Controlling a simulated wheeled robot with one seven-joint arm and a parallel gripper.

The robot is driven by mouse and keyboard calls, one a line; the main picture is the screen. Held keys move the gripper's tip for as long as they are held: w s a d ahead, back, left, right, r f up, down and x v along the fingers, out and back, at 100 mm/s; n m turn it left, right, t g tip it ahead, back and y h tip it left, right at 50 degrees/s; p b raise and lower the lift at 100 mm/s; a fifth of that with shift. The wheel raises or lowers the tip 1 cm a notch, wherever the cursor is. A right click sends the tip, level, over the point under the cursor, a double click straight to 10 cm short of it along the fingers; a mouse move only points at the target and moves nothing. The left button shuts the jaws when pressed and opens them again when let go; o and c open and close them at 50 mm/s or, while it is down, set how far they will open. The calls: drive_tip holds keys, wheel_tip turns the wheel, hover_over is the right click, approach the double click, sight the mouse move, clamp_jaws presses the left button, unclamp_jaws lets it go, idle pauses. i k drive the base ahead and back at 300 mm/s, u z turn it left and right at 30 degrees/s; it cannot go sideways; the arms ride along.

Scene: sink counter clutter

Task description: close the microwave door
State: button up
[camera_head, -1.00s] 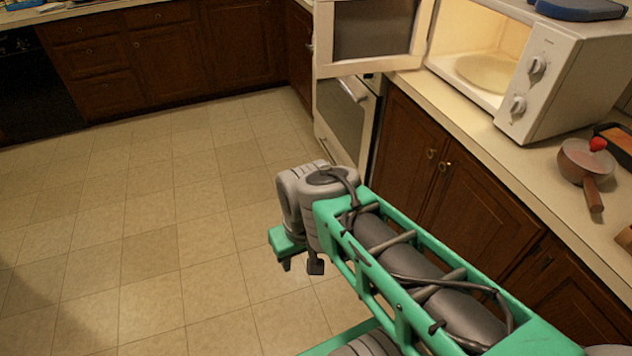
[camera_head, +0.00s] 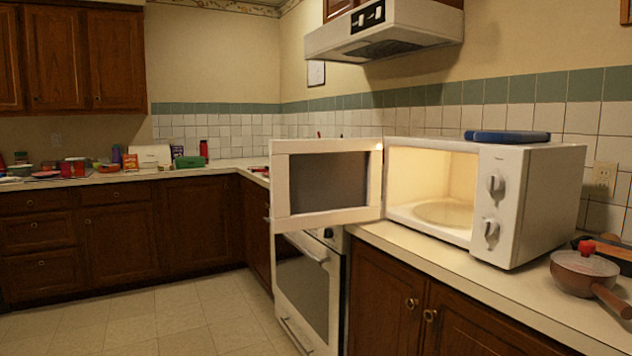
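The white microwave (camera_head: 530,195) stands on the right counter. Its interior is lit and shows a round turntable plate (camera_head: 444,212). The microwave door (camera_head: 327,184) is wide open, swung out to the left on its left hinge, and it reaches past the counter's front edge in front of the oven. Its dark window faces me. Two knobs sit on the front panel at the microwave's right. My gripper and arm are not in view now.
A blue object (camera_head: 506,136) lies on top of the microwave. A lidded pan (camera_head: 584,272) with a wooden handle sits right of it. The white oven (camera_head: 308,290) is below the door, the range hood (camera_head: 385,32) above. The floor (camera_head: 150,318) at left is clear.

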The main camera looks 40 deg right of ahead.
sight(315, 183)
drive_tip(key=i, duration=2.9)
drive_tip(key=z, duration=1.75)
drive_tip(key=k, duration=0.25)
drive_tip(key=u, duration=0.45)
drive_tip(key=i, duration=0.45)
drive_tip(key=z, duration=0.05)
